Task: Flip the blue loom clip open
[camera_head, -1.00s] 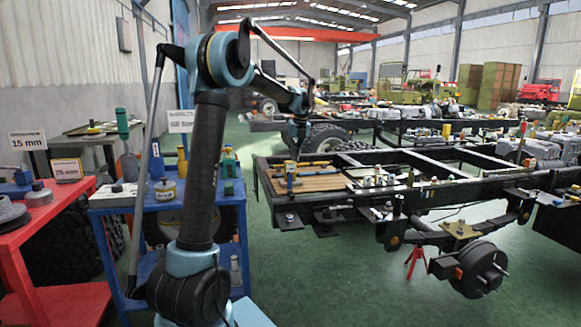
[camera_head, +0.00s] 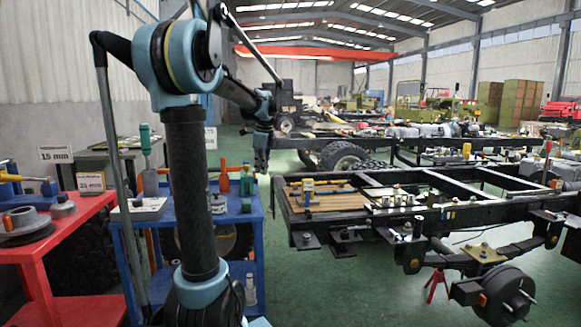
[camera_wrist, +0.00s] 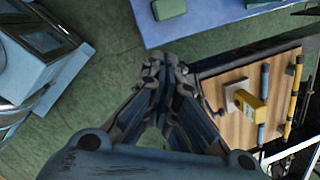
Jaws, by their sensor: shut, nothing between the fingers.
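My gripper (camera_head: 262,160) hangs pointing down in the head view, between the blue cart and the near corner of the chassis frame. In the wrist view its fingers (camera_wrist: 166,62) are together with nothing between them, above open floor. A wooden board (camera_head: 340,201) lies on the chassis frame, to the right of my gripper; it also shows in the wrist view (camera_wrist: 222,79). On it are a yellow block (camera_wrist: 248,109) on a grey bracket and rods with blue and yellow parts (camera_wrist: 264,80). I cannot tell which blue part is the loom clip, or whether it is open.
A blue cart (camera_head: 262,225) with bottles and tools stands left of the chassis frame (camera_head: 376,228). A red table (camera_head: 50,240) is at the far left. Small metal parts (camera_head: 395,198) sit right of the board. Green floor is clear between cart and frame.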

